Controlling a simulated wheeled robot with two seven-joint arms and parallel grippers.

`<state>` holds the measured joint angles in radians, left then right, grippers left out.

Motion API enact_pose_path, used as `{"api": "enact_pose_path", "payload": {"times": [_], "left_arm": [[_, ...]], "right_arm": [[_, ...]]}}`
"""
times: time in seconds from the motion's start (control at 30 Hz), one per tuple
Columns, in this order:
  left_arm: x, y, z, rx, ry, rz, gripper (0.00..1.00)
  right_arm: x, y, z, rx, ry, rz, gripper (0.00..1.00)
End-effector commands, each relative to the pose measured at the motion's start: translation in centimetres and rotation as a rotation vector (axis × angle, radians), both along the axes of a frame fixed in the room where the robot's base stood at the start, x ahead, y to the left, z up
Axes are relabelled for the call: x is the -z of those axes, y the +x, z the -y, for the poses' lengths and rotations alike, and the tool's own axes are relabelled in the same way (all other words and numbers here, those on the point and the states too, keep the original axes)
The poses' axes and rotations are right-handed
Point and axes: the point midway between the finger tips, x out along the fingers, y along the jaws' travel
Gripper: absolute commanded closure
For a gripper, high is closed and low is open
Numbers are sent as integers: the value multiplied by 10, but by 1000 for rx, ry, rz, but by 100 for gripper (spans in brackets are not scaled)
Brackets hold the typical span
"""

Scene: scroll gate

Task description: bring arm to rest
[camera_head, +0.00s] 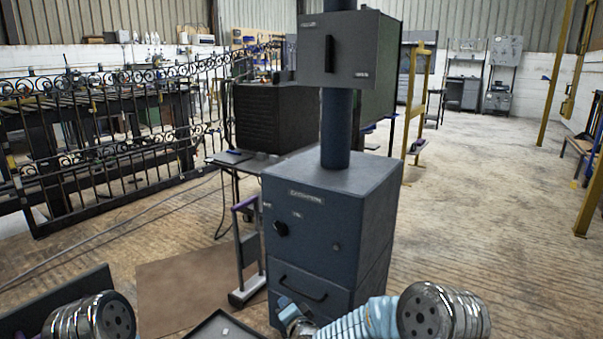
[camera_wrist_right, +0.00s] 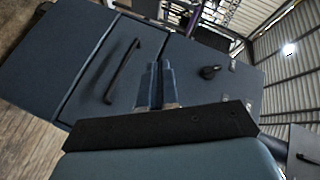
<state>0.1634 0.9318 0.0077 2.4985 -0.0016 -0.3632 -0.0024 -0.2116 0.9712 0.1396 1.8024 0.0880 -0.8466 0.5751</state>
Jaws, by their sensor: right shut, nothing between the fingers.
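My right gripper (camera_head: 285,304) is low in the head view, in front of the lower drawer of a dark blue cabinet. It is shut and empty. In the right wrist view its two fingers (camera_wrist_right: 157,68) lie together, pointing toward the cabinet front between the bar handle (camera_wrist_right: 123,71) and the round knob (camera_wrist_right: 209,72). I cannot tell the exact gap to the cabinet. My right arm (camera_head: 360,318) comes in from the lower right. My left arm (camera_head: 92,318) shows only at the lower left corner; its gripper is not seen.
The blue cabinet (camera_head: 330,215) stands close ahead, with a pipe (camera_head: 336,130) and an upper box (camera_head: 335,50). A grey and purple stand (camera_head: 246,250) is beside it. A dark tray (camera_head: 222,326) is at the bottom edge. Open floor (camera_head: 480,200) lies to the right.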

Motion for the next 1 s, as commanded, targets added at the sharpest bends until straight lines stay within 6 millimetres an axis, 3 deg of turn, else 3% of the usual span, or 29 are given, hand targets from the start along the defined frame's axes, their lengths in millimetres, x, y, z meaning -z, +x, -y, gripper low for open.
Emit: {"api": "enact_pose_path", "payload": {"times": [0.03,0.1,0.17,0.3,0.43,0.5,0.6,0.77,1.0], "left_arm": [[-3,0,0,1,-1,0,60],[-5,0,1,1,-1,0,60],[-6,-1,1,3,-2,-1,60],[-10,-1,2,4,-3,-2,60],[-13,-1,3,6,-4,-3,60],[-14,-2,4,7,-5,-3,60],[-15,-2,4,8,-6,-3,60],[-16,-2,5,8,-7,-3,60],[-16,-2,5,8,-7,-3,60]], "right_arm": [[30,-17,18,-22,-71,-75,100],[70,-46,40,-66,-167,-178,100],[101,-74,59,-111,-242,-266,100],[160,-155,100,-236,-381,-477,100],[194,-238,130,-374,-463,-657,100],[203,-278,142,-444,-485,-739,100],[208,-323,152,-526,-500,-821,100],[209,-359,159,-597,-503,-884,100],[209,-364,160,-606,-505,-892,100]]}}
